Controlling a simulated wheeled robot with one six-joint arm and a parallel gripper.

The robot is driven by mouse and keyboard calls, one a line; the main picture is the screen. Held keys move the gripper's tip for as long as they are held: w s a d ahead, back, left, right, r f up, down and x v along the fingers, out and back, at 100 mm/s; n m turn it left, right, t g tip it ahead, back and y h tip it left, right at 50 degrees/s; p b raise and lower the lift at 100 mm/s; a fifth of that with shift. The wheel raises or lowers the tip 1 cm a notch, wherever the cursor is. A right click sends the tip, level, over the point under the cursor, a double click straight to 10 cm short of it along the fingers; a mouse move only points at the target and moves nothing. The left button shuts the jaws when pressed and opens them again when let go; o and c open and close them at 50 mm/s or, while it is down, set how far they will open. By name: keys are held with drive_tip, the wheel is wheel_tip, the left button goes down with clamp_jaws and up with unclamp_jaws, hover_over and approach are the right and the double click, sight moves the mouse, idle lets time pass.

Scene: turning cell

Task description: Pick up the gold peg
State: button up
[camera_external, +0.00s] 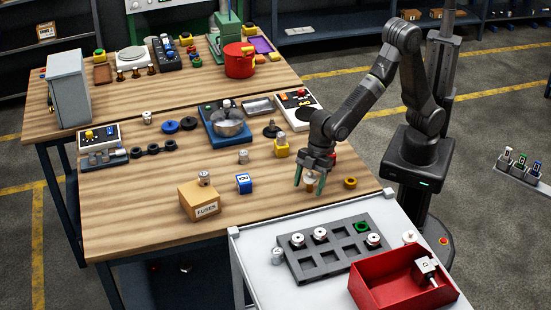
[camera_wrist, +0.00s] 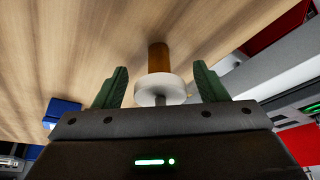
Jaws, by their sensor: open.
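The gold peg (camera_external: 309,187) stands on the wooden bench near its front right edge, with a white collar above its gold part. In the wrist view the gold peg (camera_wrist: 158,57) shows as a brown-gold cylinder with a round white flange and a short grey stem towards the palm. My gripper (camera_external: 309,181) points down over the peg with its green fingers open. In the wrist view the fingers of my gripper (camera_wrist: 161,72) are on either side of the peg, with a visible gap on both sides.
A blue block (camera_external: 243,183) and a fuses box (camera_external: 205,202) are to the left. A grey tray (camera_external: 330,264) and red bin (camera_external: 375,290) are on the white table in front.

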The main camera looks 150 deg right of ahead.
drive_tip(key=shift+f, duration=0.1)
drive_tip(key=shift+c, duration=0.3)
drive_tip(key=c, duration=1.1)
drive_tip(key=shift+c, duration=0.2)
